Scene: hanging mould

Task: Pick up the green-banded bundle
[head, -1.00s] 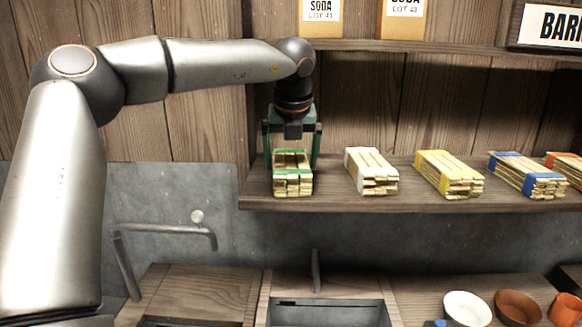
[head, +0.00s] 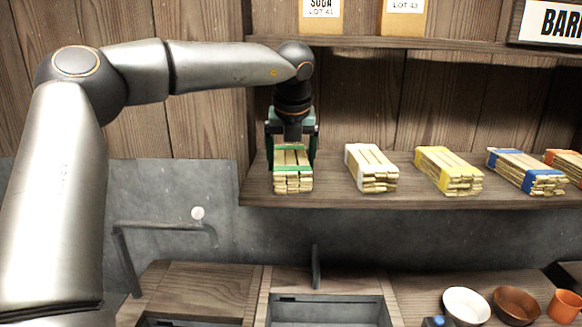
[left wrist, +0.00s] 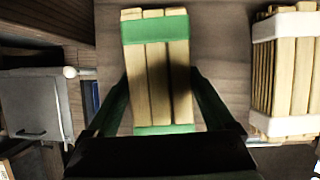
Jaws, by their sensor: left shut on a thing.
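The green-banded bundle (head: 292,171) is a stack of pale wooden sticks with two green bands. It sits at the left end of the wooden shelf (head: 420,201). My left gripper (head: 292,152) comes down over it from above, with its fingers on either side. In the left wrist view the bundle (left wrist: 158,75) lies between the two green fingers, and the left gripper (left wrist: 160,110) is shut on it. The bundle appears to rest on the shelf; I cannot tell whether it is clear of the board. My right gripper is not in view.
A white-banded bundle (head: 371,168) stands just right, then a yellow-banded one (head: 448,171), a blue-banded one (head: 526,172) and an orange-banded one (head: 567,165). An upper shelf (head: 420,43) runs above. Bowls (head: 466,306) stand on the counter below.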

